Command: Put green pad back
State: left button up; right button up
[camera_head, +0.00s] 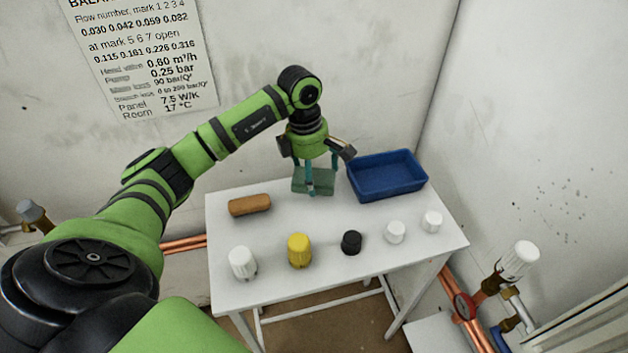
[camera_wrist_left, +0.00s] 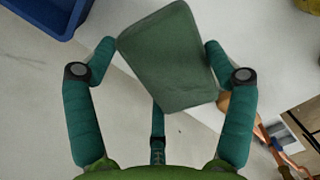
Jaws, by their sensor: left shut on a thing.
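The green pad (camera_head: 313,182) is a dark green block at the back of the white table (camera_head: 285,275), just left of the blue bin. My left gripper (camera_head: 314,176) points down over it and is shut on it. In the left wrist view the pad (camera_wrist_left: 170,58) sits tilted between the fingers (camera_wrist_left: 162,52), one at each side. I cannot tell whether the pad touches the tabletop or hangs just above it. My right gripper is not in view.
A blue bin (camera_head: 388,189) stands at the back right. Along the front stand a white knob (camera_head: 242,262), a yellow knob (camera_head: 299,250), a black knob (camera_head: 351,242) and two small white caps (camera_head: 396,232).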

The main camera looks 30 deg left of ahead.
pick_arm(q)
jog(key=shift+a+f, duration=0.1)
jog(key=shift+f, duration=0.35)
notch_tip(320, 180, down, 2)
jog(key=shift+f+p, duration=0.25)
jog(key=shift+p, duration=0.3)
jog(key=shift+f, duration=0.6)
jog(key=o, duration=1)
jog(key=shift+c, duration=0.2)
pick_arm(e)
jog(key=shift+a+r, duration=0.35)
pick_arm(q)
jog(key=shift+r, duration=0.1)
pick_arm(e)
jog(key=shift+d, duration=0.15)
